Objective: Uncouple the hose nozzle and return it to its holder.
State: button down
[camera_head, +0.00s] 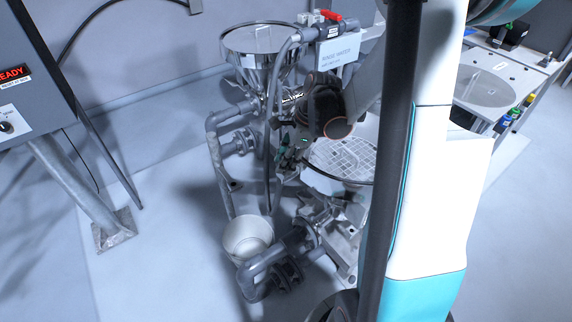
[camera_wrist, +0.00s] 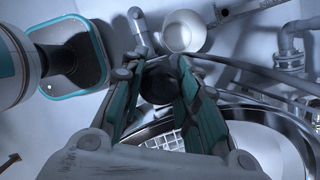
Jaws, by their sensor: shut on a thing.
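My gripper (camera_head: 286,154) is low beside the hopper's pipework in the head view, partly hidden by my own arm. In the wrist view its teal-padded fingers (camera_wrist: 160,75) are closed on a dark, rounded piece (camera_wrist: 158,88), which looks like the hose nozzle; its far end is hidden. A grey hose (camera_head: 276,75) drops from the rinse-water valve with a red handle (camera_head: 328,16) and passes close to the gripper. A dark hose (camera_wrist: 252,101) also runs to the right of the fingers in the wrist view. I cannot make out the nozzle holder or whether the nozzle is coupled.
A steel hopper (camera_head: 262,42) stands behind the gripper. A round sieve with a white grid (camera_head: 342,157) is just right of it. Grey pipes (camera_head: 215,150) and a white bucket (camera_head: 247,236) stand lower left. Open floor (camera_head: 170,250) lies left of the bucket.

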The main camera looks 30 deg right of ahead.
jog(key=shift+s+a, duration=0.1)
jog(key=shift+s, duration=0.05)
jog(key=shift+r+p, duration=2)
jog(key=shift+r, duration=0.75)
jog(key=shift+w, duration=0.2)
